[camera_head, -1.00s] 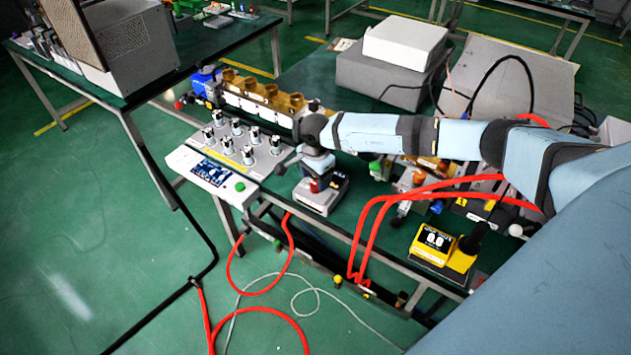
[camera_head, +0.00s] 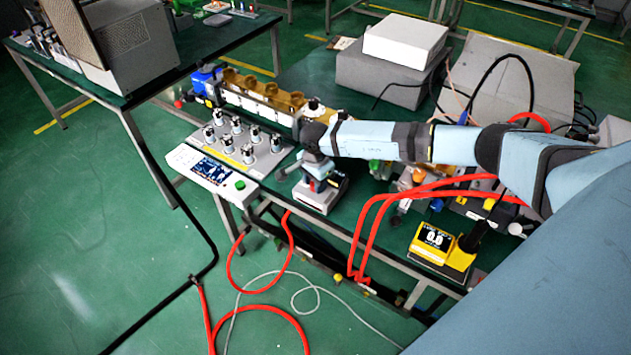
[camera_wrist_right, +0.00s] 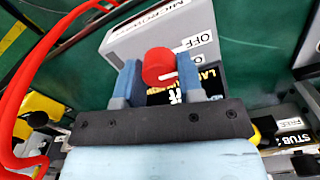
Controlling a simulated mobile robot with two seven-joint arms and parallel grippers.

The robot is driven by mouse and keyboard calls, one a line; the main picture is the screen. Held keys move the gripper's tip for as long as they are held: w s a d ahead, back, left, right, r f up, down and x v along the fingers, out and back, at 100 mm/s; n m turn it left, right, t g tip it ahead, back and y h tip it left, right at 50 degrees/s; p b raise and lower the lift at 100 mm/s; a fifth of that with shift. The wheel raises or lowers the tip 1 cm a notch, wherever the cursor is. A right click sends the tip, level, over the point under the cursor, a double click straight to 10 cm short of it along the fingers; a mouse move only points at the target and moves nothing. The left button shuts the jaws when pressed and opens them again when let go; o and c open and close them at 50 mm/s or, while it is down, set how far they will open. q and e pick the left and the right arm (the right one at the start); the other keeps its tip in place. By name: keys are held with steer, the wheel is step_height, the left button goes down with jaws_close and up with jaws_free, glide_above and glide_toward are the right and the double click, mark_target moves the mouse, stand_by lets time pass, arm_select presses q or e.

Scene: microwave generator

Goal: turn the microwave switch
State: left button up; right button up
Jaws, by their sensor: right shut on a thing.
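The microwave switch is a red round knob (camera_wrist_right: 157,66) with a short white mark, on a grey box (camera_wrist_right: 130,42) with white labels, one reading OFF. The box (camera_head: 312,203) stands near the front edge of the table in the head view. My right gripper (camera_wrist_right: 159,73) has its two blue fingers on either side of the knob and is shut on it. In the head view my right gripper (camera_head: 316,178) is above the box and largely hides the knob. My left gripper is not in view.
A yellow meter (camera_head: 432,242) reading 0.0 stands to the right. A panel with several knobs (camera_head: 240,140) and a white controller (camera_head: 212,172) lie to the left. Red hoses (camera_head: 372,220) cross the table's front edge. A waveguide row (camera_head: 262,98) lies behind.

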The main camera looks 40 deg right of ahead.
steer(key=shift+m, duration=0.3)
steer(key=shift+m+b, duration=0.4)
steer(key=shift+m, duration=0.5)
steer(key=m, duration=0.2)
steer(key=shift+m, duration=0.4)
steer(key=m, duration=0.2)
steer(key=shift+m+b, duration=0.3)
steer(key=shift+b, duration=0.1)
steer(key=shift+m, duration=2)
steer(key=o, duration=0.9)
steer(key=shift+r, duration=0.1)
step_height(320, 180, up, 14)
steer(key=shift+f+b, duration=0.15)
steer(key=shift+b, duration=0.55)
